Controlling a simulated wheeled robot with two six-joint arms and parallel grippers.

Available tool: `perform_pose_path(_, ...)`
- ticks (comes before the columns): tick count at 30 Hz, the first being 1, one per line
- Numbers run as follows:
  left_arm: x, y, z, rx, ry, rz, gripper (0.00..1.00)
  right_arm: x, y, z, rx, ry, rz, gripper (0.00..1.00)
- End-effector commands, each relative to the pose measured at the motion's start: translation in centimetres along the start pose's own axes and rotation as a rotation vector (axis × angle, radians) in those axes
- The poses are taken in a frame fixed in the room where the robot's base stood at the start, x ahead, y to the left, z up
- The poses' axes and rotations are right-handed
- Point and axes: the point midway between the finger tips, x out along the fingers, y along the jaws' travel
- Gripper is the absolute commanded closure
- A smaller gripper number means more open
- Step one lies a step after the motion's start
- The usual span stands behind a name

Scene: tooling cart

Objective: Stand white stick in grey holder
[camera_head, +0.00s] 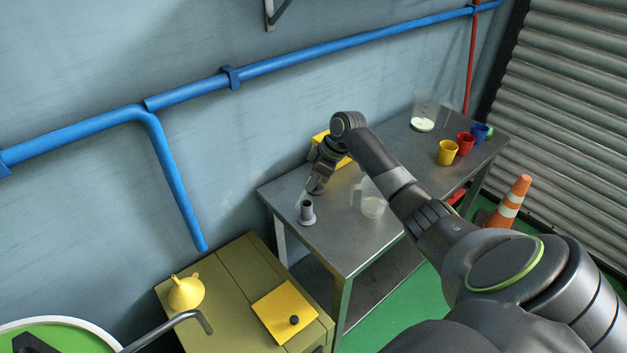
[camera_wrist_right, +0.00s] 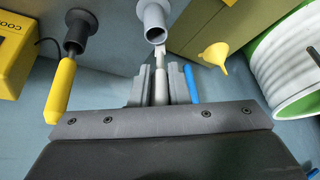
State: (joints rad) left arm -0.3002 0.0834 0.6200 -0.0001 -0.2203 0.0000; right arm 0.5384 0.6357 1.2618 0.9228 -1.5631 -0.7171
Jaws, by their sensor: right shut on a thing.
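The grey holder (camera_head: 307,213) is a short upright tube on a flanged base, near the left end of the metal cart top. It also shows at the top of the right wrist view (camera_wrist_right: 155,20), with its round mouth toward the camera. My right gripper (camera_head: 316,189) is beside and just above the holder. In the right wrist view its jaws (camera_wrist_right: 161,84) are shut on the white stick (camera_wrist_right: 160,58). The stick's end shows close to the holder's mouth; I cannot tell whether they touch. My left gripper is out of view.
A yellow box (camera_wrist_right: 14,52) and a yellow-handled tool (camera_wrist_right: 60,92) in a dark stand (camera_wrist_right: 80,27) are close by. A clear jug (camera_head: 373,205) stands right of the gripper. Yellow, red and blue cups (camera_head: 447,152) are farther right. A funnel (camera_head: 186,292) sits on the olive cabinet.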

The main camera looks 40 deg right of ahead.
Motion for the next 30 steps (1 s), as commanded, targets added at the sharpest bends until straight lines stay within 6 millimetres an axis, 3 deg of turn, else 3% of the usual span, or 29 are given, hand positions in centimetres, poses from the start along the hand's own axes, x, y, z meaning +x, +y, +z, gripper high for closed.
perform_pose_path(13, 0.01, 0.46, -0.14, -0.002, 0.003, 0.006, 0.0, 1.04, 0.08, 0.51, -0.001, -0.001, 0.001, 1.0)
perform_pose_path(14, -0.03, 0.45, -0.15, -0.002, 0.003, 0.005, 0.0, 1.0, 0.09, 0.49, -0.001, -0.001, 0.002, 0.82)
perform_pose_path(18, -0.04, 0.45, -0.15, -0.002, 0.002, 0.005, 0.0, 0.96, 0.08, 0.48, -0.001, -0.001, 0.002, 0.64)
perform_pose_path(30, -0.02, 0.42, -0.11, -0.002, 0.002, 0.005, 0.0, 0.19, 0.14, 0.3, -0.002, 0.0, 0.004, 0.63)
